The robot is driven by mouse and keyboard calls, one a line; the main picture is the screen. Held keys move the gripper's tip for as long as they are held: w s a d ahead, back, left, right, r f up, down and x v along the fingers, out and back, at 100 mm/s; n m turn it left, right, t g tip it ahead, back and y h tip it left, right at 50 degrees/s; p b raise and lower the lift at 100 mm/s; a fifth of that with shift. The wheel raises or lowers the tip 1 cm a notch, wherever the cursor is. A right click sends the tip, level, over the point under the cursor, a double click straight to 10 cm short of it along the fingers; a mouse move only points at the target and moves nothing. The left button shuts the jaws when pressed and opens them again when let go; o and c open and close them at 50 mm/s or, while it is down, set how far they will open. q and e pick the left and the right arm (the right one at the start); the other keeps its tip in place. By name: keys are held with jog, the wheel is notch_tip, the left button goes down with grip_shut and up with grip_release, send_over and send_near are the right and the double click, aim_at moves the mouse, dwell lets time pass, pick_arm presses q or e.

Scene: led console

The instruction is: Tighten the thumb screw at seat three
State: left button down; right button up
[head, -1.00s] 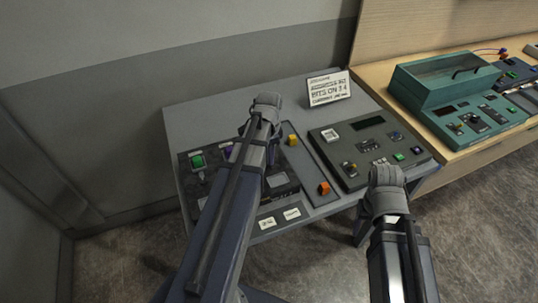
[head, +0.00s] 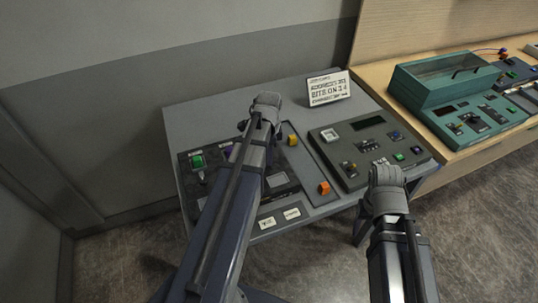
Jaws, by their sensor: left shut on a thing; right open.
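My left gripper (head: 263,108) is over the back part of the dark console panel (head: 191,190) on the grey table. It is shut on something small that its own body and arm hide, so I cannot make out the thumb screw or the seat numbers. A small dark knob-like part (head: 242,125) shows just left of the gripper. My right gripper (head: 386,177) is open and empty at the front edge of the table, near the grey control box (head: 346,182).
A green button (head: 197,160), a yellow block (head: 293,140) and an orange block (head: 324,188) sit around my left arm. A printed card (head: 328,89) stands at the back. A teal console (head: 431,98) is on the wooden bench at right. The table's back left is clear.

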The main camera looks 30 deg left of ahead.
pick_arm(q)
jog(key=shift+w+a, duration=0.1)
jog(key=c, duration=0.6)
grip_release()
notch_tip(320, 180, up, 8)
jog(key=p, duration=0.7)
jog(key=shift+p, duration=0.35)
jog(key=shift+f, duration=0.1)
jog(key=s+d+f+n+b, duration=0.2)
jog(key=s+d, duration=0.2)
jog(key=d, duration=0.4)
jog(key=s+d+f+n+b, duration=0.2)
jog(key=s+d+n, duration=0.1)
jog(key=d, duration=0.5)
jog(key=s+d+f+n+y+b, duration=0.1)
jog(key=s+d+f+n+b, duration=0.1)
jog(key=s+d, duration=0.3)
jog(key=d, duration=0.4)
jog(key=shift+f+b, duration=0.3)
jog(key=shift+b, duration=0.05)
